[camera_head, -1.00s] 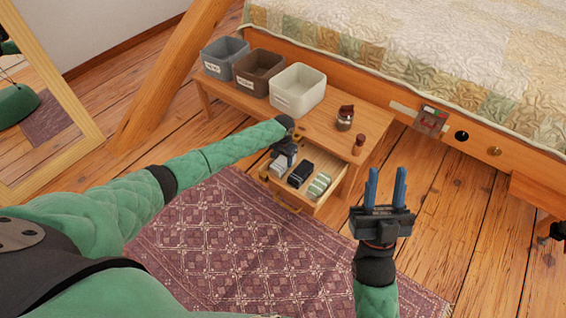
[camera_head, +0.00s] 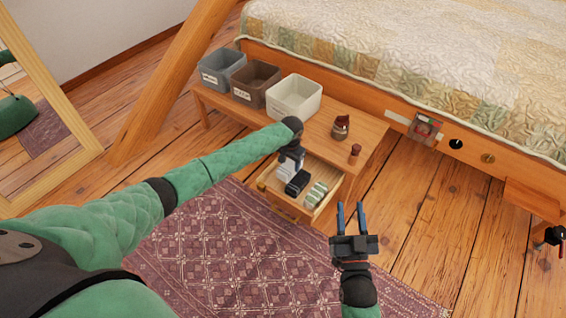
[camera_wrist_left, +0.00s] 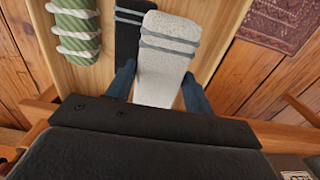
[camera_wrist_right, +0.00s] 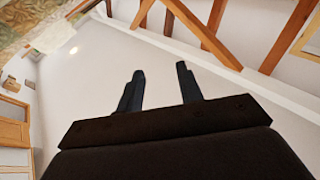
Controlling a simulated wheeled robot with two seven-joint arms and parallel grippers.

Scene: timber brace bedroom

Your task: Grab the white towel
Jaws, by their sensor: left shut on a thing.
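The white towel (camera_wrist_left: 162,62) is a rolled light-grey-white bundle with two grey bands. It shows between the fingers of my left gripper (camera_wrist_left: 157,90), which is shut on it. In the head view the towel (camera_head: 286,172) is at the left end of the drawer (camera_head: 314,208), partly hidden by my left gripper (camera_head: 290,163). A black towel (camera_head: 298,183) with grey bands lies right beside it. A green-and-white striped towel (camera_head: 316,194) lies farther right. My right gripper (camera_head: 351,218) is open and empty, in the air right of the drawer.
The drawer is pulled out from a low wooden table (camera_head: 325,132). On the table stand a grey bin (camera_head: 222,72), a brown bin (camera_head: 256,86), a white bin (camera_head: 295,100), a brown jar (camera_head: 340,128) and a small bottle (camera_head: 354,152). A bed (camera_head: 430,60) stands behind; a patterned rug (camera_head: 240,245) lies in front.

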